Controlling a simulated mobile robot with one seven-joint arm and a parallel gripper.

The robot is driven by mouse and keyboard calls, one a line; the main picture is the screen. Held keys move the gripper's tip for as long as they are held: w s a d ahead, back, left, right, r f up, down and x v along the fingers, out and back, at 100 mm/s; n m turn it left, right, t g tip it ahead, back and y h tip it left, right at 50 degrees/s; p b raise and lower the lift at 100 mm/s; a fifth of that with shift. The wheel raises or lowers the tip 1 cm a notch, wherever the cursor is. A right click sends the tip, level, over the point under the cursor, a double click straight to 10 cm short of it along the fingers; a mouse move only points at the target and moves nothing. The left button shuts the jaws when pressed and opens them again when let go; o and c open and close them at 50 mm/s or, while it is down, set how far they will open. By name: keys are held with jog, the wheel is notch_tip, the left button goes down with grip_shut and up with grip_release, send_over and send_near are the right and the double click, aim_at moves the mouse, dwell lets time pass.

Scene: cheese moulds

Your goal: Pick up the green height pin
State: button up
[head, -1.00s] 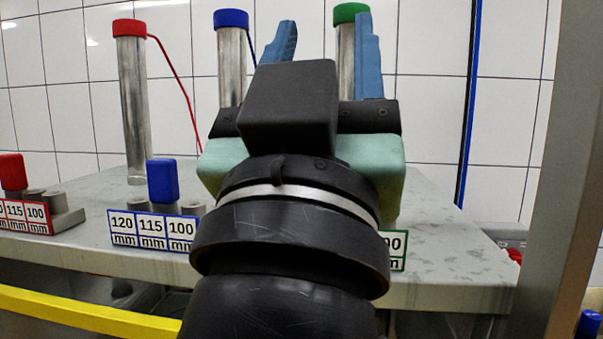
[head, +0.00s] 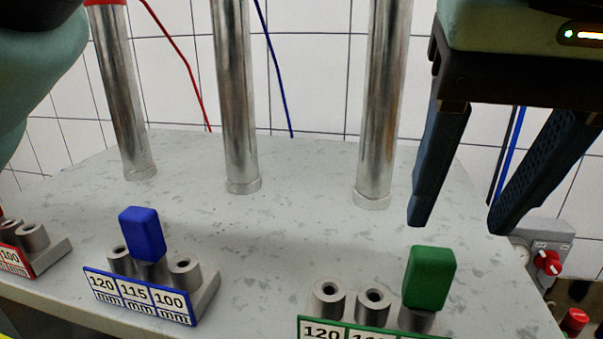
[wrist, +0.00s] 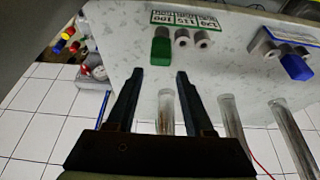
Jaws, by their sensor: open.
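The green height pin (head: 429,278) stands upright in the rightmost socket of the green-labelled holder (head: 373,303), at the front right of the bench. It also shows in the wrist view (wrist: 160,50), top centre. My gripper (head: 457,226) hangs at the upper right in the head view, fingers pointing down, open and empty. Its tips are above the pin in that picture and apart from it. In the wrist view my gripper (wrist: 160,72) has the pin just beyond and between its fingertips. The lower edge of the holder's label is cut off in the head view.
Metal columns (head: 238,110) stand behind the holders. A blue pin (head: 142,234) sits in the blue-labelled holder (head: 205,291), and a red-labelled holder (head: 45,250) is at far left. Bench surface between them is clear. A grey box with a red knob (head: 547,262) is at right.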

aim_at(434, 259)
jog(key=p+x, duration=0.1)
jog(key=x, duration=0.6)
jog(key=shift+a+f, duration=0.1)
jog(key=shift+f, duration=0.2)
jog(key=shift+p+x, duration=1.1)
jog(key=shift+x, duration=1.55)
grip_shut()
